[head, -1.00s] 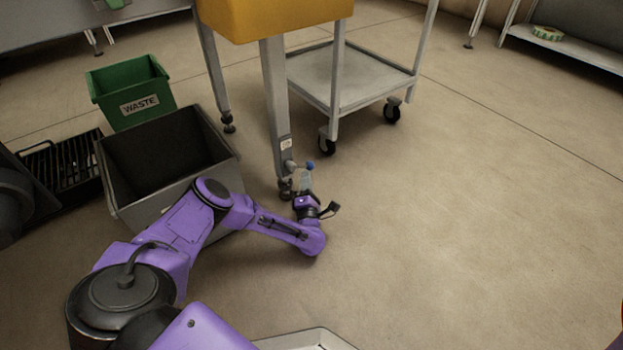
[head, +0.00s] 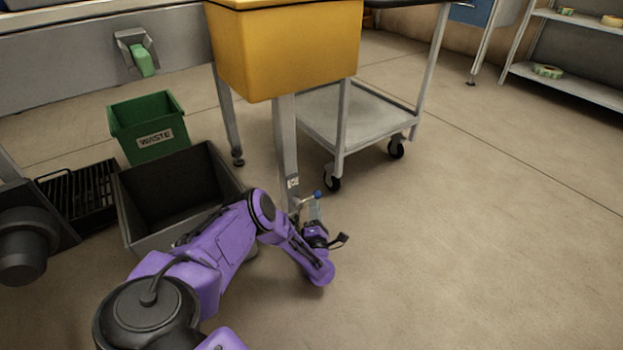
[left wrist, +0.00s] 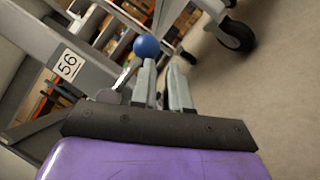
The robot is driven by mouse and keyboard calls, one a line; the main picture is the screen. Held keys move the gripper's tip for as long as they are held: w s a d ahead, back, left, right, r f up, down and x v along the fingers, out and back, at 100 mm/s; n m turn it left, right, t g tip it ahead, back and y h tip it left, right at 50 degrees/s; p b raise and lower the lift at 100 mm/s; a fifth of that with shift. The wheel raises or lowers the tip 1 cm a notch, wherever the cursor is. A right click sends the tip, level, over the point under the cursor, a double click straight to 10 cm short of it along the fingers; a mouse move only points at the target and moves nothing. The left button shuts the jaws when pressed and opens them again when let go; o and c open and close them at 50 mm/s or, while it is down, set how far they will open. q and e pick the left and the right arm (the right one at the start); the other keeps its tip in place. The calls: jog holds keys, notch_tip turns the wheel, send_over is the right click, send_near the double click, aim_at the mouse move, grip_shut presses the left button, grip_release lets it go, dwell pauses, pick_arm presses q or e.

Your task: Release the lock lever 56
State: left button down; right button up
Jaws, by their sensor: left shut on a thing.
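Lock lever 56 is a metal rod with a blue ball knob (head: 317,194) on the foot of a grey leg (head: 286,150). The left wrist view shows the blue knob (left wrist: 147,46), the rod running down-left to a round pivot (left wrist: 108,96), and a "56" label (left wrist: 68,63). My left gripper (head: 312,208) is at the lever, shut on it. In the left wrist view its two grey fingers (left wrist: 162,80) are close together just below the knob; the exact contact is hidden. My right gripper is not in view.
A grey bin (head: 133,215) and a green waste bin (head: 160,155) stand left of the leg. A yellow box (head: 290,50) is above it. A wheeled cart (head: 365,118) stands behind to the right. The floor (head: 480,250) on the right is open.

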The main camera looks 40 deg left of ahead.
pick_arm(q)
jog(key=shift+w+r, duration=0.35)
jog(key=shift+w, duration=0.1)
jog(key=shift+d, duration=0.1)
jog(key=s+d+f, duration=0.5)
jog(key=d, duration=0.2)
jog(key=shift+s+f+b, duration=0.2)
jog(key=shift+s+b, duration=0.2)
jog(key=shift+b, duration=0.05)
